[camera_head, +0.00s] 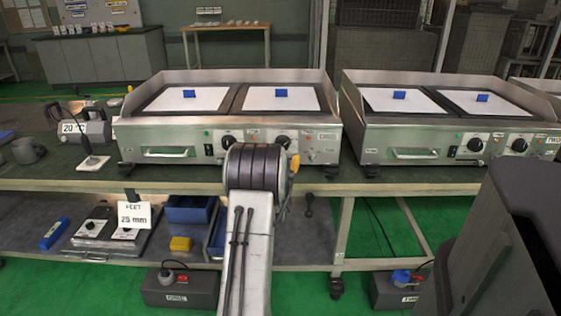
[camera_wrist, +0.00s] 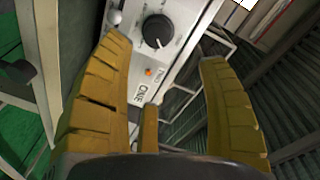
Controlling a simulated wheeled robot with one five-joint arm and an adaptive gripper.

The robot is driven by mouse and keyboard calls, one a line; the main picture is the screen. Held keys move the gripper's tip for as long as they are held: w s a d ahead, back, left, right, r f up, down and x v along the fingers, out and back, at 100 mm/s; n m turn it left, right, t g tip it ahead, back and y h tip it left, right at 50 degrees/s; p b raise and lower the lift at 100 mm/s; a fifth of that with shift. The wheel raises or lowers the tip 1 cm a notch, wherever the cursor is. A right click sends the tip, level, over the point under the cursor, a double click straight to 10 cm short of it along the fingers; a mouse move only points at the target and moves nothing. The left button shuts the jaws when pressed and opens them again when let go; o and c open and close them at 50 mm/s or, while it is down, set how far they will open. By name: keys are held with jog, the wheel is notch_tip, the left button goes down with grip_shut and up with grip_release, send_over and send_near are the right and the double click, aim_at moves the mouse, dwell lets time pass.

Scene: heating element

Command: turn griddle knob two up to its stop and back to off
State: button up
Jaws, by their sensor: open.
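The middle griddle (camera_head: 160,131) stands on the bench with two black knobs on its front panel, a left knob (camera_head: 228,141) and a right knob (camera_head: 283,141). In the wrist view, one black knob (camera_wrist: 157,31) with a white pointer line shows on the panel near an "ONE" label (camera_wrist: 137,92) and an orange light (camera_wrist: 149,72). My gripper (camera_wrist: 165,54) is open, its yellow fingers wide apart and empty. The knob appears beyond and between the fingertips, apart from them. In the head view my arm hides most of the gripper.
A second griddle (camera_head: 407,152) stands to the right, with two knobs and a "TWO" label (camera_head: 552,140). A "25 mm" card (camera_head: 134,215) and a yellow block (camera_head: 180,244) are on the lower shelf. Green floor (camera_head: 456,212) shows under the bench on the right.

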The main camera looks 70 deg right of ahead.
dwell(0.3)
jog(key=w+d+n+b, duration=0.1)
jog(key=d+n+b, duration=0.2)
jog(key=n+b, duration=0.1)
jog(key=w+d+f+n+b, duration=0.1)
jog(key=d+n+b, duration=0.3)
jog(key=w+d+n+b, duration=0.1)
jog(key=d+n+b, duration=0.3)
jog(key=shift+f+n+h+b, duration=0.25)
jog(key=shift+n+h+b, duration=0.05)
jog(key=shift+b, duration=0.05)
dwell(0.9)
